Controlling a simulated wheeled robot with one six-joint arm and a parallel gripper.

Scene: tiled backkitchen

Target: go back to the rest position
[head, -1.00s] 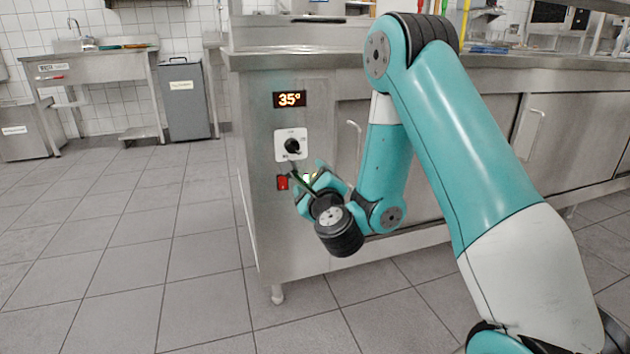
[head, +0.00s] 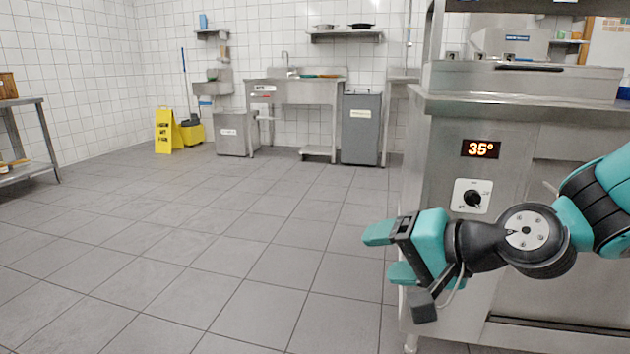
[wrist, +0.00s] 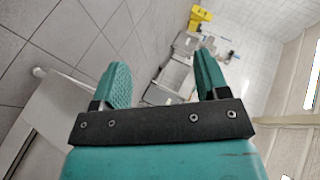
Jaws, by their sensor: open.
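My gripper (head: 378,254) is open and empty in the head view, pointing left in front of the left end of the steel counter. Its two teal fingers are apart, and they also show spread in the wrist view (wrist: 163,85). My arm reaches in from the right edge of the head view. The counter's end panel carries a lit display (head: 481,149) reading 35° and a black knob (head: 472,198) on a white plate. The gripper appears apart from the knob. The panel below the knob is partly hidden by my arm.
The steel counter (head: 520,107) fills the right side. Open tiled floor (head: 220,230) lies to the left. A yellow floor sign (head: 164,131), a sink table (head: 290,88) and a grey bin (head: 361,128) stand at the back. A steel table (head: 30,101) stands at the far left.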

